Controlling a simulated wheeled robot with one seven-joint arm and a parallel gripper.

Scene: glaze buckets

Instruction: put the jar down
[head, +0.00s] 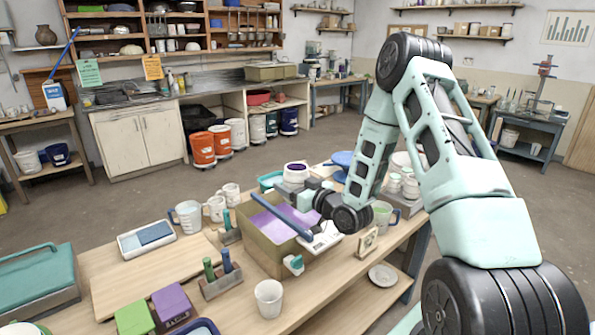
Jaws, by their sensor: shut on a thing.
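The jar (296,174) is white with a dark purple inside and looks upright. My gripper (298,186) is shut on it, with the grey jaws at its lower part. The jar shows at or above the far edge of a tan rectangular tub (262,247) that holds purple glaze. The jar's underside is hidden by my gripper, so I cannot tell whether it touches anything.
A blue stick (281,217) lies across the tub. A wooden board (150,275) has bare room. A white cup (268,298) stands at the front, and a small framed card (367,242) stands right.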

